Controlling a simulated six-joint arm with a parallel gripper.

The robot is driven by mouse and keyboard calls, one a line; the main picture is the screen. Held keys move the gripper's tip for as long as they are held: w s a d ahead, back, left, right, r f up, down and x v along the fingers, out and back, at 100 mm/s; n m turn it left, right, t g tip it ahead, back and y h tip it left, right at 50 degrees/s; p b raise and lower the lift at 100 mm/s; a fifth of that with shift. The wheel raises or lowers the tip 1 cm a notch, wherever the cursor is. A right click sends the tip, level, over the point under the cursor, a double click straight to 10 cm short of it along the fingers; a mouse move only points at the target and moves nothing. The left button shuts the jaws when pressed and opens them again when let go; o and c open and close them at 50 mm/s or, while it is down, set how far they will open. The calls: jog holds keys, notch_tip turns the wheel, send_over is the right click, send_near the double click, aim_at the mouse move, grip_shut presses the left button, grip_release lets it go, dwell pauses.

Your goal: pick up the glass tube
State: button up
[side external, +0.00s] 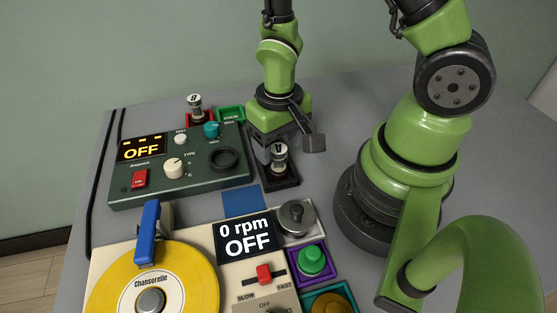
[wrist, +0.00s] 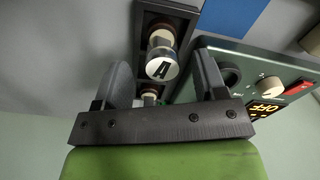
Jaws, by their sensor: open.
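A glass tube (side external: 280,157) with a silvery cap marked with a dark letter stands upright in a black tray (side external: 290,181). In the wrist view the cap of this tube (wrist: 162,66) reads "A" and lies between the fingers, apart from both. My gripper (side external: 287,146) is open above the black tray, with its fingers on either side of the tube; it also shows in the wrist view (wrist: 164,78). A second glass tube (side external: 195,103), its label unclear, stands in a red tray (side external: 209,123) at the back.
A dark green amplifier (side external: 200,187) reading OFF, with a black ring socket (side external: 223,160), stands left of the black tray. A green tray (side external: 231,112) is behind it. A turntable with a yellow disc (side external: 190,285) and small trays fill the front.

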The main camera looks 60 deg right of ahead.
aim_at(278, 149)
jog(key=shift+a+f, duration=0.15)
jog(key=shift+f, duration=1.9)
jog(key=c, duration=1)
